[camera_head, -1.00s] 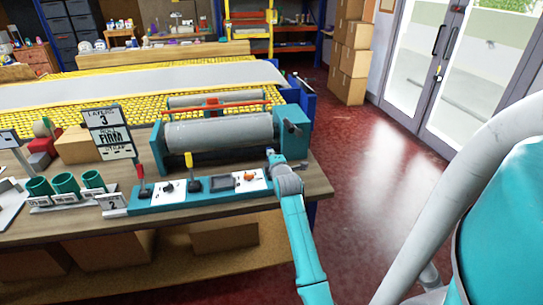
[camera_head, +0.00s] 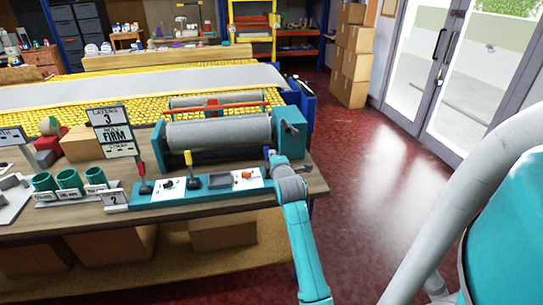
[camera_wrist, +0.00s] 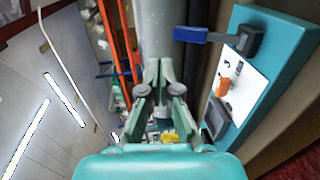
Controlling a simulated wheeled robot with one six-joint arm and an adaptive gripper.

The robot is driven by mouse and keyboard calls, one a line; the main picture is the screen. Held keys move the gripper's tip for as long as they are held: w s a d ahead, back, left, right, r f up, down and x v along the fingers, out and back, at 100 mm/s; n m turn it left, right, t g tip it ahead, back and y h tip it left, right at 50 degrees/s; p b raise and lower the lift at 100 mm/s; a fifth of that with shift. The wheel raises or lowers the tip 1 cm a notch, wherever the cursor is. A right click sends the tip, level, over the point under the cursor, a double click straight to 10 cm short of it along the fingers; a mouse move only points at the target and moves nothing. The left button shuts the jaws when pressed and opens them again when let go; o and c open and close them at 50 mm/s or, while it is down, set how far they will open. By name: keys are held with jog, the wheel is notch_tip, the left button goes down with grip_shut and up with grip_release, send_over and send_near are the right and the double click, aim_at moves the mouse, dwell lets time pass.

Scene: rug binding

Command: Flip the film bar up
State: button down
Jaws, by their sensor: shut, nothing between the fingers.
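A red-orange bar (camera_head: 235,108) with a red middle grip lies above and behind the large grey roller (camera_head: 218,132) of the teal machine. I take it for the film bar; its exact tilt is hard to tell. In the wrist view an orange-red bar (camera_wrist: 118,50) runs left of the grey roller (camera_wrist: 157,30). My gripper (camera_wrist: 162,72) is shut and empty in the wrist view, with its tips in front of the roller. I cannot tell if they touch it. In the head view my own wrist hides the fingers, at the machine's right end.
The teal control panel (camera_head: 200,190) has a red lever (camera_head: 142,172), a yellow lever (camera_head: 190,165) and knobs. A blue-handled lever (camera_wrist: 195,35) stands close right of my gripper. A sign (camera_head: 112,130) and green cups (camera_head: 70,180) are at left. The red floor at right is clear.

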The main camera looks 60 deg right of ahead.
jog(key=shift+s+a+r, duration=0.55)
jog(key=shift+s+a, duration=0.1)
jog(key=shift+a, duration=0.1)
jog(key=shift+s+a+r, duration=0.55)
jog(key=shift+s+a, duration=0.05)
jog(key=shift+a, duration=0.1)
jog(key=s+a+f+m+t+y, duration=0.1)
jog(key=a+f, duration=0.5)
jog(key=a, duration=0.3)
jog(key=a+f+m+t+y, duration=0.1)
jog(key=a+f+y, duration=0.1)
jog(key=a+f, duration=0.45)
jog(key=s+a+f+m+t+y, duration=0.15)
jog(key=s+a, duration=0.25)
jog(key=a, duration=0.4)
jog(key=s+a+f+y, duration=0.1)
jog(key=s+a+f, duration=0.2)
jog(key=a, duration=0.6)
jog(key=s+a+r+m+y, duration=0.2)
jog(key=s+a, duration=0.6)
jog(key=s, duration=0.4)
jog(key=s+a+r+m+y, duration=0.2)
jog(key=s+a, duration=0.5)
jog(key=s, duration=0.4)
jog(key=r+y, duration=0.1)
jog(key=y, duration=0.1)
jog(key=shift+s+a+m+t+y, duration=0.35)
jog(key=shift+a, duration=0.05)
